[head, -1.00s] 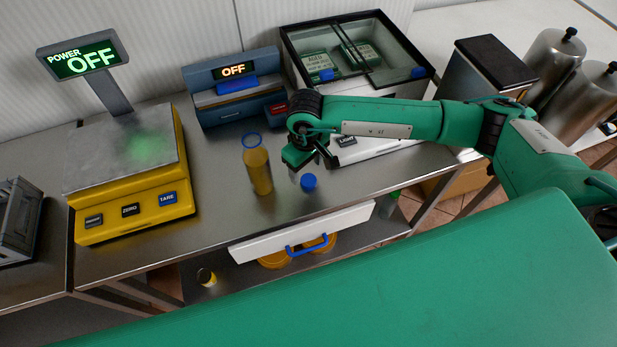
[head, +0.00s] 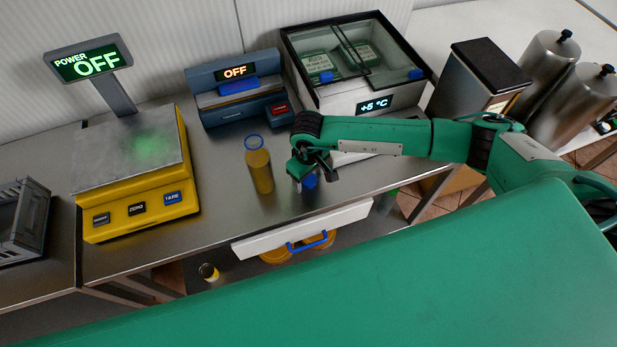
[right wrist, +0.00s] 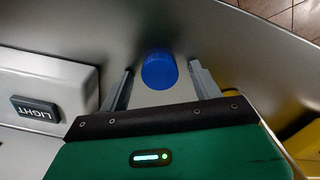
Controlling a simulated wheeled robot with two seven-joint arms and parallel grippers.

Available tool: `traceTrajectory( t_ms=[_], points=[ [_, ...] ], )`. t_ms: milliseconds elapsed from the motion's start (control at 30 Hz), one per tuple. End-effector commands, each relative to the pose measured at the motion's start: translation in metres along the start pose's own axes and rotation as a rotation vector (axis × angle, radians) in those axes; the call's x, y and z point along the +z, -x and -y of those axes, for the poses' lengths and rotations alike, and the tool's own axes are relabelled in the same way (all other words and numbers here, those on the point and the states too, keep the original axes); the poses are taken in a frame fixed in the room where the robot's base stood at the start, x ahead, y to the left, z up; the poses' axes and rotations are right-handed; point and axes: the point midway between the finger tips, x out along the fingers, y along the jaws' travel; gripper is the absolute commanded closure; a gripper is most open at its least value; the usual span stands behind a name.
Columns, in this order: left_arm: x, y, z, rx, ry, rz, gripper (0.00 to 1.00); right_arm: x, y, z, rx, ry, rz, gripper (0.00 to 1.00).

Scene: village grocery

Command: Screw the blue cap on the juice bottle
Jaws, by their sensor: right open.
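The juice bottle (head: 260,170) stands upright on the steel counter, filled with orange-yellow juice. Its open top shows a blue ring around the neck. The blue cap (head: 310,181) rests on the counter to the right of the bottle, partly hidden by my right gripper (head: 307,184) in the head view. In the right wrist view the blue cap (right wrist: 159,70) lies just beyond and between the fingertips of my right gripper (right wrist: 162,72). The right gripper is open, with a finger on each side and nothing held. My left gripper is not in view.
A yellow scale (head: 136,206) stands left of the bottle. A blue device (head: 239,95) reading OFF is behind, with a glass-topped cooler (head: 357,99) to its right. A white drawer front (head: 301,231) juts below the counter's front edge.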

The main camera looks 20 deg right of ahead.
Motion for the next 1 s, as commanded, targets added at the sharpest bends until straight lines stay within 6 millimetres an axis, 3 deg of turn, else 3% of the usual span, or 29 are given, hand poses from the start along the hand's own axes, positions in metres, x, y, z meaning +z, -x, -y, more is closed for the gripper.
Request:
traceTrajectory(
  t_ms=[100, 300, 367, 767, 1000],
  points=[
    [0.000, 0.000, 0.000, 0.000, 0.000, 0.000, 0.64, 0.000, 0.000, 0.000, 0.000, 0.000, 0.000, 0.35],
    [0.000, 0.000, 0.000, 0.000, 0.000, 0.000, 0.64, 0.000, 0.000, 0.000, 0.000, 0.000, 0.000, 0.75],
    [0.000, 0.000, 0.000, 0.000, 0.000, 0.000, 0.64, 0.000, 0.000, 0.000, 0.000, 0.000, 0.000, 0.83],
    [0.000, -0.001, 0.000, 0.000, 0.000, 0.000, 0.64, 0.000, 0.003, 0.000, 0.001, -0.001, -0.001, 0.83],
    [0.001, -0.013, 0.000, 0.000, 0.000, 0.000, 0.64, -0.001, 0.028, -0.001, 0.002, 0.002, -0.005, 0.83]
  ],
)
